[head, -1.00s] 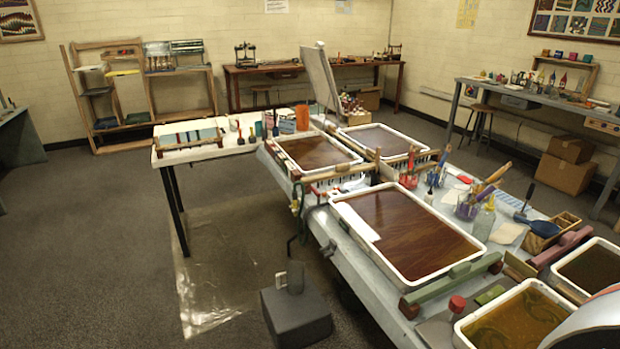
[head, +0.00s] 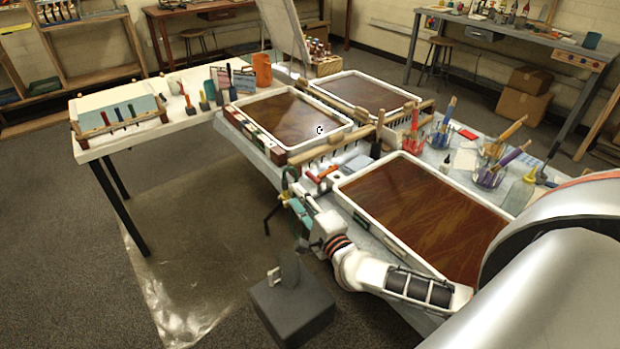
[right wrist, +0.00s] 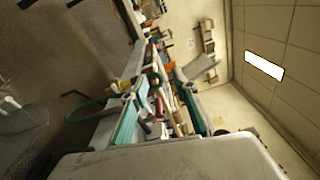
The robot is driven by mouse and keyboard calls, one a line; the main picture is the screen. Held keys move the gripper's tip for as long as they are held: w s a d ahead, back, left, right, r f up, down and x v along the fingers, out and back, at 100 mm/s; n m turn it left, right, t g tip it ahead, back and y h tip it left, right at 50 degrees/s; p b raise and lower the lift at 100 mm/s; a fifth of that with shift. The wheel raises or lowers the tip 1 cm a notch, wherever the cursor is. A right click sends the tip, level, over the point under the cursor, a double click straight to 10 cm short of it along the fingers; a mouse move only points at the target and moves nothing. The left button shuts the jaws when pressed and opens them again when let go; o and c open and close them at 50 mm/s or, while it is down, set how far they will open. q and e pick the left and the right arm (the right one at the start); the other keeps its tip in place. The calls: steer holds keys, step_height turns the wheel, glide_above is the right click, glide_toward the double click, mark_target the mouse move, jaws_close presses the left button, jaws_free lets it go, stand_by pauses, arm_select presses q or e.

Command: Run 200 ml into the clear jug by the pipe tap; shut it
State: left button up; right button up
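My right gripper (head: 303,208) is at the near edge of the table by the tray corner. Its teal fingers stand apart in the right wrist view (right wrist: 160,108), with nothing seen held between them. What looks like the pipe tap (head: 288,178), with yellow and green parts and a hose, is just beyond the fingers. In the right wrist view the tap (right wrist: 120,86) and its green hose lie near one finger. Whether the tap is open or shut is too small to tell. I cannot make out the clear jug or a water level for certain. My left gripper is not in view.
Dark-filled trays with white rims (head: 345,186) cover the table, with wooden rails between them. Jars with brushes (head: 490,175) stand on the right. A white side table (head: 150,136) holds a rack and small bottles. The floor beside it bears a clear sheet (head: 200,260).

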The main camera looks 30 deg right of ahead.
mark_target(313, 179)
steer(key=w+d+m+g+h, duration=0.1)
steer(key=d+m, duration=0.1)
steer(key=w+d+f+m+g+h, duration=0.1)
steer(key=d+m, duration=0.1)
steer(key=d, duration=0.1)
steer(key=w+d+f+m+h, duration=0.1)
steer(key=d+m, duration=0.1)
steer(key=d, duration=0.1)
steer(key=shift+w+d+f+m+g, duration=0.1)
steer(key=shift+d+m+g, duration=0.1)
steer(key=shift+m+g, duration=0.2)
steer(key=shift+w+d+f+h, duration=0.1)
steer(key=shift+d+f+h, duration=0.1)
steer(key=shift+h, duration=0.1)
steer(key=b+x, duration=0.1)
steer(key=x, duration=0.5)
steer(key=shift+w+d+f, duration=0.1)
steer(key=shift+w+f, duration=0.15)
steer(key=shift+w, duration=0.05)
steer(key=shift+w+b, duration=0.3)
steer(key=shift+w, duration=0.05)
steer(key=shift+w+d, duration=0.1)
steer(key=shift+w, duration=0.05)
jaws_close()
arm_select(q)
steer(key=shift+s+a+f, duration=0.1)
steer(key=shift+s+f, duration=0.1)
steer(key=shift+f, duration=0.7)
